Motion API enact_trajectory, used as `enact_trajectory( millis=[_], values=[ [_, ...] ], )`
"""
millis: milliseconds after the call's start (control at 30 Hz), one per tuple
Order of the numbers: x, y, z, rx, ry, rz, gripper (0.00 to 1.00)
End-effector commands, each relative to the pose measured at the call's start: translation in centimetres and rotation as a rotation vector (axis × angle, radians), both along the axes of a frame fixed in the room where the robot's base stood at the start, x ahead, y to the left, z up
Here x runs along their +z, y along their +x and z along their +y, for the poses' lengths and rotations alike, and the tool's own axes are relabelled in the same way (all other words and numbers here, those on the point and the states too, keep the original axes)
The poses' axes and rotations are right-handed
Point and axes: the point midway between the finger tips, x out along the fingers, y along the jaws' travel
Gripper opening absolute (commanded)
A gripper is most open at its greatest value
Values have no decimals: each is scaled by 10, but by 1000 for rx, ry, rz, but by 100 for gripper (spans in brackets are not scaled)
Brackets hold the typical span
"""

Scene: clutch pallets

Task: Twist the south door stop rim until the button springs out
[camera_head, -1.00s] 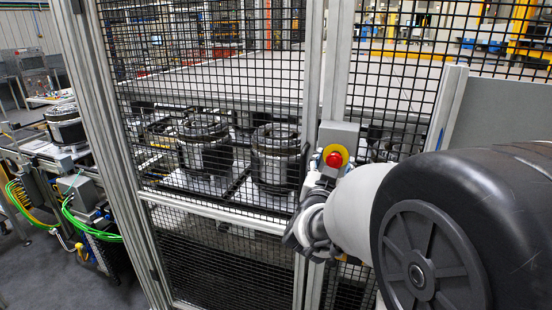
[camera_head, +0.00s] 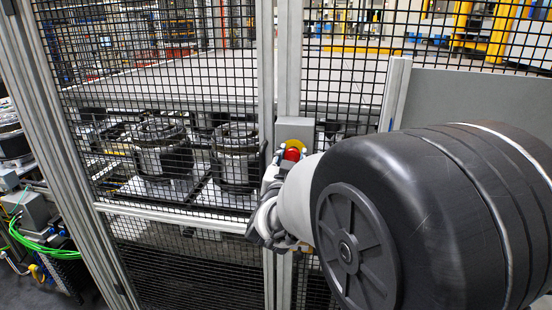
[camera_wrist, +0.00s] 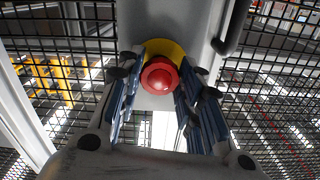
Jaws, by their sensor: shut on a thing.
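The door stop is a red mushroom button (camera_head: 292,154) on a yellow backing (camera_head: 294,144), fixed to a grey box (camera_head: 297,127) on the fence post. In the wrist view the red button (camera_wrist: 160,77) faces me, with the yellow backing (camera_wrist: 168,48) behind it. In the head view my gripper (camera_head: 279,162) is at the button, and my arm hides the button's lower right part. Whether the button is in or out cannot be told.
Black mesh fence (camera_head: 170,60) and metal posts (camera_head: 287,60) surround the box. A dark door handle (camera_wrist: 231,27) is close to the right of the button. A grey panel (camera_head: 470,100) stands to the right. Clutch stacks (camera_head: 235,155) sit behind the mesh.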

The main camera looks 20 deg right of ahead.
Motion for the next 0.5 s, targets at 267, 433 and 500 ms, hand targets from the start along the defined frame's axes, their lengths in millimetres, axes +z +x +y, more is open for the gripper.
enact_trajectory(
  millis=[267,433,500],
  values=[
    [0,0,0,0,9,-8,9],
    [-1,0,0,0,55,-40,9],
    [-2,0,0,0,87,-62,9]
  ],
)
